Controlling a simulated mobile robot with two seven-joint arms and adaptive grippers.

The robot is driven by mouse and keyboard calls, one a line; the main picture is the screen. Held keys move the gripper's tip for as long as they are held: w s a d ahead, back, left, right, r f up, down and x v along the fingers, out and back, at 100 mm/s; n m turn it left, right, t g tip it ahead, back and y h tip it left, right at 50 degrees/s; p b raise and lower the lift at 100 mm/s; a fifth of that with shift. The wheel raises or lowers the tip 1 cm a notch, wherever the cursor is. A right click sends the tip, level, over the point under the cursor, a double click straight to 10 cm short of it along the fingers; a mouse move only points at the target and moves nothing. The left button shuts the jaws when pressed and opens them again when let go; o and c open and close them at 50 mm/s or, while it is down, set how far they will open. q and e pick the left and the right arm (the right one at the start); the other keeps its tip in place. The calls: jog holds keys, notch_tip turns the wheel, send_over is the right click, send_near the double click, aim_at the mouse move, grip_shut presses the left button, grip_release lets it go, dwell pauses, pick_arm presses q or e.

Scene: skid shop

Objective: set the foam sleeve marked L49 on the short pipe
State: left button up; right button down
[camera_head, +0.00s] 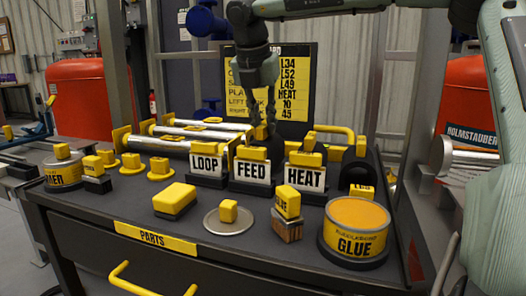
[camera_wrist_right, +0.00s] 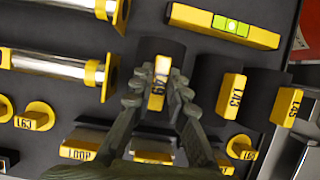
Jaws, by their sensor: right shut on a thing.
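My right gripper (camera_head: 262,125) points down behind the FEED sign. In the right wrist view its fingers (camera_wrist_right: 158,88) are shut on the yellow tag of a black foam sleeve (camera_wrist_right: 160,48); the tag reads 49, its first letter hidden. Much of this sleeve is hidden by the signs in the head view. Silver pipes with yellow flanges lie left of the sleeve, one (camera_head: 172,144) nearest the signs; it also shows in the wrist view (camera_wrist_right: 45,65). I cannot tell which pipe is the short one. My left gripper is not in view.
Two more black sleeves, tagged L43 (camera_wrist_right: 232,97) and L45 (camera_wrist_right: 286,106), stand right of the held one. LOOP (camera_head: 206,165), FEED (camera_head: 252,172) and HEAT (camera_head: 305,178) signs stand in front. A yellow level (camera_wrist_right: 222,25) lies behind. A GLUE tin (camera_head: 355,230) is at front right.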

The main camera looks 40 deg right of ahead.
jog(key=shift+r+p, duration=1.7)
jog(key=shift+r, duration=1.15)
jog(key=shift+r, duration=0.1)
